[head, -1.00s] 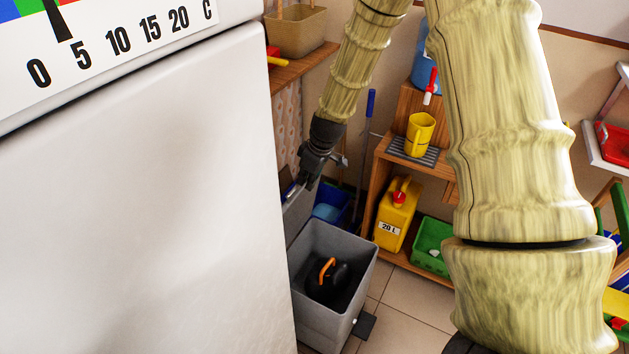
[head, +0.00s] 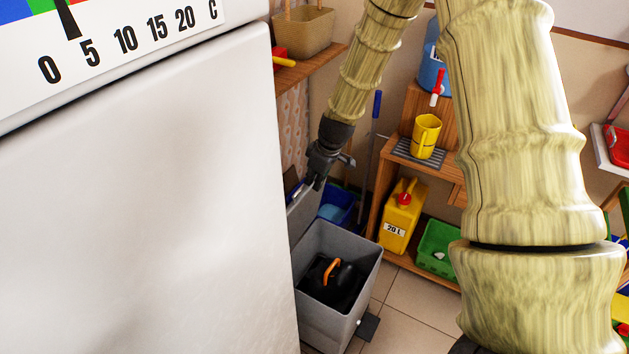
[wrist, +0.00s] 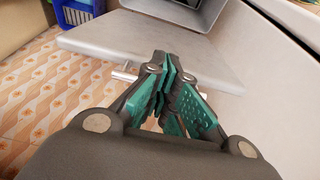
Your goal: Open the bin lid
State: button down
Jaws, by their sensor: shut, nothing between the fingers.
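The grey bin (head: 330,322) stands on the tiled floor beside the white appliance, with its top uncovered. Inside it lies a dark thing with an orange handle. The grey lid (head: 301,214) stands raised at the bin's back edge, partly hidden by the appliance and my gripper. In the wrist view the lid (wrist: 105,45) is a flat grey panel beyond my fingers, with the bin's rim (wrist: 205,14) at the top. My gripper (head: 317,184) is shut and empty, close to the lid; its teal fingers (wrist: 166,68) overlap the lid's edge in the picture. I cannot tell whether they touch.
The white appliance (head: 150,200) fills the left. A dark pedal (head: 367,326) sticks out from the bin. A blue tub (head: 337,207), a yellow canister (head: 402,212) and a green crate (head: 438,247) stand behind and right. Tiled floor (head: 395,310) is free right of the bin.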

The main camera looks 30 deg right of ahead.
jog(key=w, duration=0.1)
jog(key=w+a+r+p, duration=0.1)
jog(key=w+a, duration=0.1)
jog(key=shift+w+r, duration=0.15)
jog(key=shift+r, duration=0.5)
jog(key=w+a+b+v, duration=0.1)
jog(key=v, duration=0.8)
jog(key=shift+d+r+b, duration=0.2)
jog(key=shift+r+b, duration=0.05)
jog(key=shift+b, duration=0.15)
